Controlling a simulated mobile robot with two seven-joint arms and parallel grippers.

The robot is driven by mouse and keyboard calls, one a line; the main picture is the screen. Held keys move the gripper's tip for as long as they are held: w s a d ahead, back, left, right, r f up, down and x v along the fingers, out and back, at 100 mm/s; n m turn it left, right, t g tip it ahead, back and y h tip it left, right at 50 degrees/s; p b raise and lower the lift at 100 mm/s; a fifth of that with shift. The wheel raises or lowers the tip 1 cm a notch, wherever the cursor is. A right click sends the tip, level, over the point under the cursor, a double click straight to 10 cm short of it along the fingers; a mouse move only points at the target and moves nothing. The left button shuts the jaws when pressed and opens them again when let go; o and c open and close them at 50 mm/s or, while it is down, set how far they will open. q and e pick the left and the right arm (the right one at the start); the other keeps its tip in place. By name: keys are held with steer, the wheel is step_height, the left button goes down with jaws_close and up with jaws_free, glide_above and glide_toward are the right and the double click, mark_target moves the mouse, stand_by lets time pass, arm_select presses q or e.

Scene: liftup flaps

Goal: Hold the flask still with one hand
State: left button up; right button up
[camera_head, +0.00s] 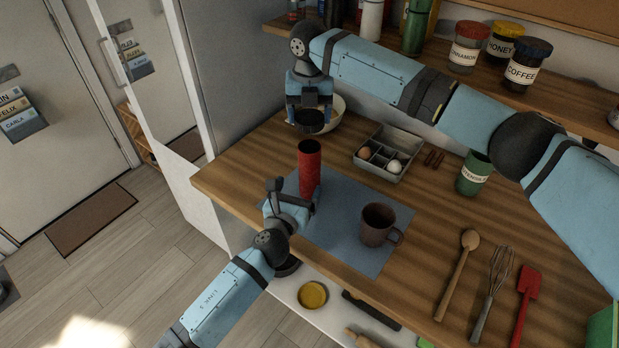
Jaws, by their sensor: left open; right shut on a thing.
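The red flask (309,160) stands upright near the left edge of the blue mat (345,250) on the wooden counter. Its lower part is partly covered by my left gripper (295,195). My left gripper is open, with its fingers at the flask's lower part; I cannot tell whether they touch it. My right gripper (308,103) is above and behind the flask, pointing down. It is shut on a dark round lid-like piece (309,119), apart from the flask's top.
A brown mug (378,224) stands on the mat. A bowl (334,112) is behind my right gripper. An egg tray (387,158) and green pot (473,174) stand further right. A wooden spoon (456,270), whisk (493,285) and red spatula (525,295) lie at the right.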

mark_target(306, 171)
arm_select(q)
steer(key=x, duration=0.9)
steer(key=shift+w+d+f, duration=0.1)
steer(key=shift+w, duration=0.1)
steer(key=c, duration=1.4)
arm_select(e)
steer(key=shift+f, duration=2.55)
steer(key=shift+f, duration=0.1)
steer(key=shift+f, duration=0.75)
steer(key=shift+f, duration=0.6)
